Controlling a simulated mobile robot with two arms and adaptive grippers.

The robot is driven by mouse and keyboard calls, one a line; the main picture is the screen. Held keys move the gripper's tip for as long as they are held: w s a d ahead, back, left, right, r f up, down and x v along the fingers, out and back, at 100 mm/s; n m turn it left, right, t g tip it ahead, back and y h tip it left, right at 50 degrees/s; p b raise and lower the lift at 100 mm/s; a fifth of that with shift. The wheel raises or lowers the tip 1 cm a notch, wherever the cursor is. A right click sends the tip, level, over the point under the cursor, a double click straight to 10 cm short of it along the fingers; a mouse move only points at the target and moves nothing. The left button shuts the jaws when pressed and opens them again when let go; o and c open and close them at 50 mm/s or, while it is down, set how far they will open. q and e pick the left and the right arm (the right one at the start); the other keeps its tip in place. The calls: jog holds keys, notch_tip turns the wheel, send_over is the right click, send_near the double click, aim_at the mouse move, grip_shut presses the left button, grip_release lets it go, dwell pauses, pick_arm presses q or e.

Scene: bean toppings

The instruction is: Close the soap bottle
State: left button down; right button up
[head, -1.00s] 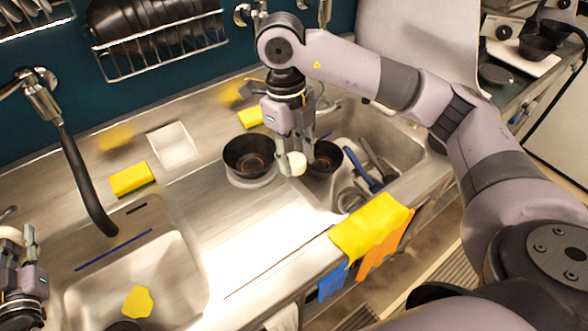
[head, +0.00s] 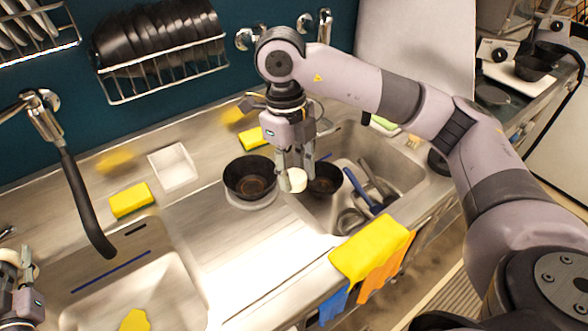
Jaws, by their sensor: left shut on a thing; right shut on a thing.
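My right gripper (head: 293,184) is shut on a small round white thing (head: 298,180), which looks like a cap. It holds this at the left edge of the right-hand sink, in front of a dark bowl (head: 324,180). My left gripper (head: 24,262) is at the lower left edge of the view, partly cut off. It is shut on a pale thing (head: 9,256) of which only a little shows, so I cannot tell whether it is the soap bottle. No soap bottle is clearly recognisable elsewhere.
A black bowl (head: 250,178) stands on the steel counter left of my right gripper. A yellow sponge (head: 131,201) and a white square dish (head: 173,167) lie further left. The right-hand sink holds utensils. Cloths (head: 371,248) hang over the front edge. A black faucet (head: 80,195) overhangs the left sink.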

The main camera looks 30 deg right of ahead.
pick_arm(q)
jog(key=shift+r, duration=0.15)
dwell(0.5)
